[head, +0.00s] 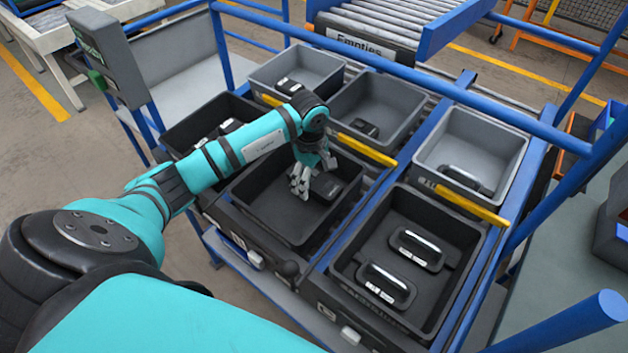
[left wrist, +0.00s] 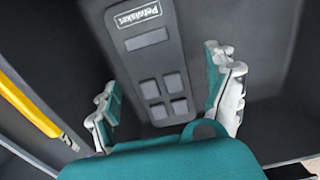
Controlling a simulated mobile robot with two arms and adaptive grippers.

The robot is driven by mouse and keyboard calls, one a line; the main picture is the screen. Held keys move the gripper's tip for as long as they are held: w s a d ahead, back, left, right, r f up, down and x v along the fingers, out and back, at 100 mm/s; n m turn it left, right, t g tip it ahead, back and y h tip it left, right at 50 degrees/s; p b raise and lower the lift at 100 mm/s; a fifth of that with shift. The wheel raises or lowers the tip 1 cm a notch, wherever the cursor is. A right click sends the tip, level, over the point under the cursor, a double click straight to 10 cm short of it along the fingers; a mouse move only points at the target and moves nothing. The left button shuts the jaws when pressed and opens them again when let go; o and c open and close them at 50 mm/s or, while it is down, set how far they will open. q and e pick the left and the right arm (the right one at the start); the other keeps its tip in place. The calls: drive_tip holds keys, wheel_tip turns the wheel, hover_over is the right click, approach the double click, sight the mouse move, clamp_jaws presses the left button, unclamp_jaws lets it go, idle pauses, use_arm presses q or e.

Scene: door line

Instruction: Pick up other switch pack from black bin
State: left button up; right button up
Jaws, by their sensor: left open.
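The switch pack is a dark grey block with a white label and several square buttons. In the head view the switch pack (head: 328,186) lies in the middle black bin (head: 262,197), partly hidden by my gripper. My left gripper (head: 303,182) reaches down into this bin beside the pack. In the left wrist view my left gripper (left wrist: 160,72) is open, with the switch pack (left wrist: 149,55) lying between and beyond its fingers. I cannot tell whether a finger touches it. My right gripper does not show.
A black bin (head: 381,318) at the front right holds two handled parts. Grey bins (head: 470,144) stand behind, with yellow strips (head: 367,149) on their near edges. Another black bin is at the left. A blue rail (head: 400,72) crosses above the back bins.

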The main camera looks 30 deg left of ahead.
use_arm(q)
drive_tip(key=shift+c, duration=0.4)
drive_tip(key=c, duration=1.3)
